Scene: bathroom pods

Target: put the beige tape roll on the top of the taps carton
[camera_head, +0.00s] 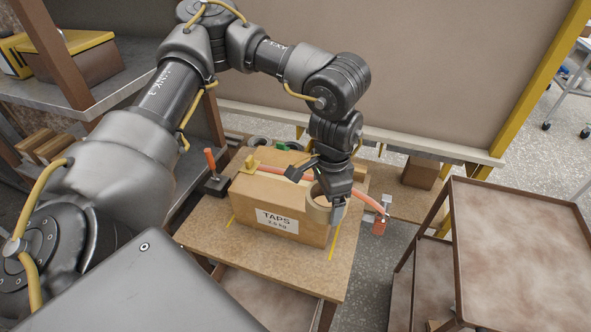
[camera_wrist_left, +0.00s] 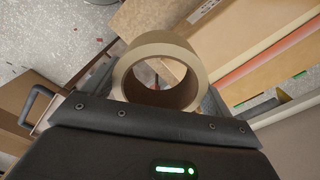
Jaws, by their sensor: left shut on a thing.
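The beige tape roll (camera_head: 316,210) is in my left gripper (camera_head: 332,202), in front of the right part of the taps carton. In the left wrist view the tape roll (camera_wrist_left: 160,49) sits between the two fingers, its round opening facing the camera. The taps carton (camera_head: 248,208) is a brown box with a white "TAPS" label, standing on a wooden table (camera_head: 195,225). The gripper and roll cover part of its right side and top. I cannot tell whether the roll touches the carton. My right gripper is not in view.
An orange-handled tool (camera_head: 211,160) stands left of the carton. A brown tray table (camera_head: 525,245) stands at right, and a shelf (camera_head: 75,90) at left.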

